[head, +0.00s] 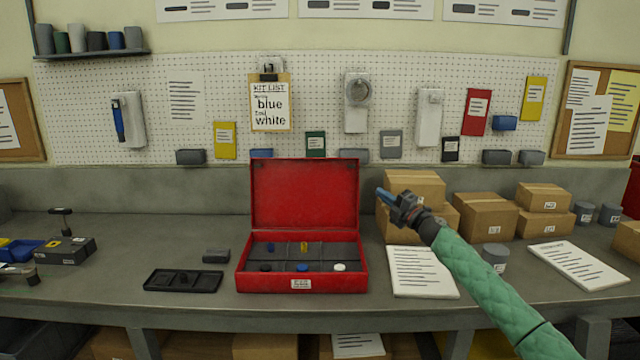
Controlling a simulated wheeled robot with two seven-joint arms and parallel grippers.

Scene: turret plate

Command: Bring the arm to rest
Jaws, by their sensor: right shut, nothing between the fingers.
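My right arm comes in from the lower right in a green padded sleeve. My right gripper (382,194) is raised above the bench, to the right of the open red case, in front of the stacked cardboard boxes. Its fingers are shut with nothing between them, and they point left. The red case (300,284) stands open on the bench with its lid up. Its divided tray holds a small blue piece (271,247) and a yellow piece (304,246) at the back. A black piece (265,268), a blue disc (303,267) and a white disc (340,267) sit in front. My left gripper is not in view.
A black tray (183,281) and a small grey block (216,256) lie left of the case. Paper sheets (423,272) lie below my right gripper. Cardboard boxes (486,217) stand at the right. A kit list (270,106) reading blue and white hangs on the pegboard.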

